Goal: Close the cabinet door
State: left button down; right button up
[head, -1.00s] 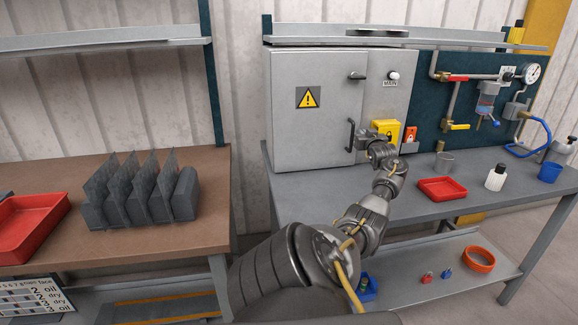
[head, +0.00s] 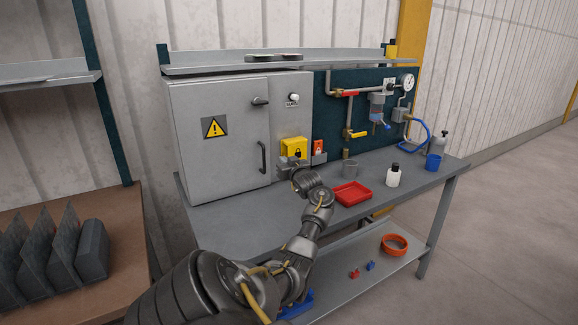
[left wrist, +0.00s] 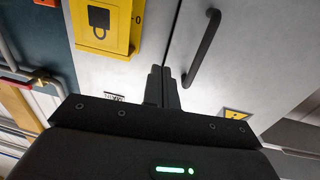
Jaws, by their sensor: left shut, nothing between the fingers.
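The grey cabinet door (head: 220,150) bears a yellow warning sign, with a black bar handle (head: 262,157) near its right edge. It looks flush or nearly flush with the cabinet frame, with a thin seam at its right edge. In the left wrist view the door (left wrist: 250,65), its handle (left wrist: 203,48) and the seam show up close. My left gripper (head: 287,164) is in front of the cabinet, right of the handle and below the yellow lock box. In the left wrist view its fingers (left wrist: 162,72) are shut and empty near the seam; I cannot tell whether they touch. My right gripper is out of view.
The yellow lock box (head: 294,147) and an orange tag (head: 319,147) are right of the door. The bench (head: 240,215) is clear below the door.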

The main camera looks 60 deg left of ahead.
pick_arm(q)
jog(key=d, duration=0.5)
jog(key=shift+w+d+f+b, duration=0.15)
jog(key=shift+w+d+b, duration=0.05)
jog(key=shift+d+b, duration=0.15)
